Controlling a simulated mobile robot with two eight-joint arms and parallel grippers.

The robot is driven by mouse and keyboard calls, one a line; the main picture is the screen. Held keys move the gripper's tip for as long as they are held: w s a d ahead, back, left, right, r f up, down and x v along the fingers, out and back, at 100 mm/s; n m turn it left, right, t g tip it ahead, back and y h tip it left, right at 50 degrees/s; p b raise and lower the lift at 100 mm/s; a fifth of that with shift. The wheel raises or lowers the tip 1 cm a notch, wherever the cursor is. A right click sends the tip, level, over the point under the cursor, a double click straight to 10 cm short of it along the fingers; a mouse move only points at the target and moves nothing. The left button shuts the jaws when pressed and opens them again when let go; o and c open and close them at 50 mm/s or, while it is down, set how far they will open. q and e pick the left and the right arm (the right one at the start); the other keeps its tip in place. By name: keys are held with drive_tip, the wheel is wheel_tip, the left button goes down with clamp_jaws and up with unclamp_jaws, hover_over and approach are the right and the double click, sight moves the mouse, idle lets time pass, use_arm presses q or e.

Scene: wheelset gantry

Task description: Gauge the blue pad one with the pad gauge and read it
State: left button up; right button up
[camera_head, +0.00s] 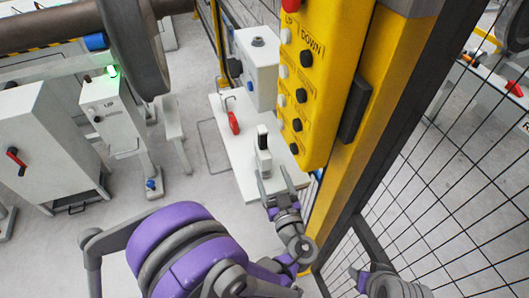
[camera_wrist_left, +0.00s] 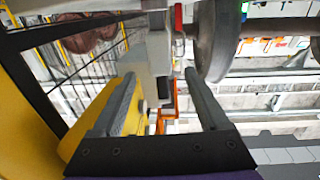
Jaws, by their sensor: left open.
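In the head view a small upright device with a black and white body (camera_head: 263,139), which looks like the pad gauge, stands on a white shelf (camera_head: 236,178) beside the yellow post. My left gripper (camera_head: 272,171) is open just in front of it, with its fingertips pointing at it. In the left wrist view the open fingers (camera_wrist_left: 160,77) show nothing gripped between them, and a pale grey body (camera_wrist_left: 157,50) lies beyond their tips. A small blue block (camera_head: 95,42) beside the wheel may be blue pad one; I cannot tell.
A yellow button box (camera_head: 313,75) and post stand close to the right of my left gripper. A red-handled item (camera_head: 233,122) and a light grey box (camera_head: 258,66) are near the shelf. A large wheel (camera_head: 133,45) hangs at upper left. Mesh fencing (camera_head: 450,170) closes the right side.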

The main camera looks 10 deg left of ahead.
sight(263, 150)
use_arm(q)
drive_tip(key=x, duration=0.3)
drive_tip(key=shift+w+a+r, duration=0.1)
drive_tip(key=shift+w+a, duration=0.15)
drive_tip(key=shift+a, duration=0.1)
drive_tip(key=p+x, duration=0.1)
drive_tip(key=x, duration=0.5)
drive_tip(key=shift+d, duration=0.15)
clamp_jaws()
